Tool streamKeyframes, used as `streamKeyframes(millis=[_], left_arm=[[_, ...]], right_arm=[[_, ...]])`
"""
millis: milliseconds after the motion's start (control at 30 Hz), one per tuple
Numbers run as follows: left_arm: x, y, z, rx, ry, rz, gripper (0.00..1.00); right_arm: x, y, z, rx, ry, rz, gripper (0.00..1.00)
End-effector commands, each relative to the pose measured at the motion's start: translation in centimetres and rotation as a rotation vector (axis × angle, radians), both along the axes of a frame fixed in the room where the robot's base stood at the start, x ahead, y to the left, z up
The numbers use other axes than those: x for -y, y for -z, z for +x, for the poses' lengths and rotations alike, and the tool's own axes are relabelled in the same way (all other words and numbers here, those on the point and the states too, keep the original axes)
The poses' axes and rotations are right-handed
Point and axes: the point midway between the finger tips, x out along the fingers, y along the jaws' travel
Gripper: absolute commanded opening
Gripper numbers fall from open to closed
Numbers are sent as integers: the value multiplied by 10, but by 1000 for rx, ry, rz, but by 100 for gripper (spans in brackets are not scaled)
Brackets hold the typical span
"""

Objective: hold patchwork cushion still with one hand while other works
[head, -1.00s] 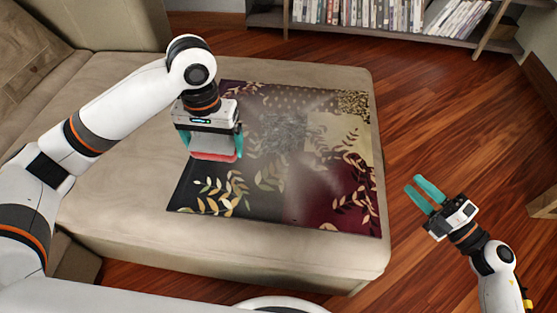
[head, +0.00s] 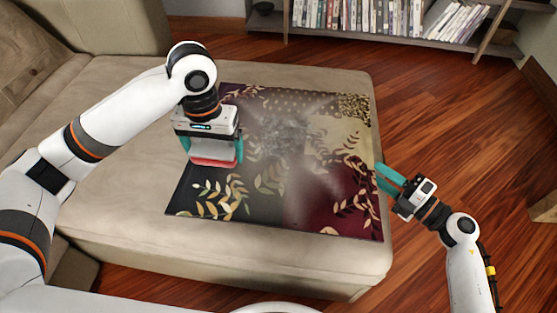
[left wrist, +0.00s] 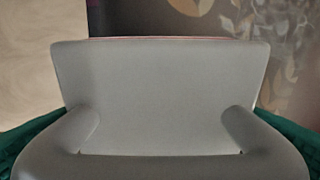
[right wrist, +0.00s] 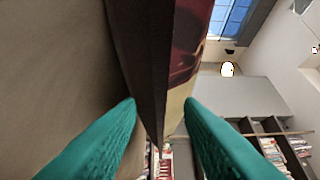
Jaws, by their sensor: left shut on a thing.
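The patchwork cushion (head: 345,195) lies flat on the beige sofa seat, with leaf prints on dark, maroon and cream patches. Pale grey dusty smears (head: 280,135) cover its middle. My left gripper (head: 212,150) is shut on a grey-white tool with a red edge (head: 213,162), over the cushion's left part; the tool fills the left wrist view (left wrist: 160,95). Whether it touches the cushion is hidden. My right gripper (head: 378,174) is open at the cushion's right edge. In the right wrist view, the cushion's edge (right wrist: 150,60) runs between its spread fingers.
The beige sofa seat (head: 110,225) has a backrest at the upper left. A low bookshelf (head: 380,37) with books stands at the back. Wooden floor (head: 445,110) is clear to the right of the seat.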

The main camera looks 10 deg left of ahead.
Motion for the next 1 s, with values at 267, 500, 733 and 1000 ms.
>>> streamKeyframes(millis=[267, 500, 733, 1000], left_arm=[[0, 2, 0, 0, 0, 0, 67], [0, 2, 0, 0, 0, 0, 67], [0, 2, 0, 0, 0, 0, 67], [0, 2, 0, 0, 0, 0, 67]], right_arm=[[-16, 0, 13, 0, 1, 1, 34], [-18, 0, 15, -1, 1, 1, 34], [-18, 0, 14, -1, 1, 1, 11], [-18, 0, 14, -1, 0, 1, 0]])
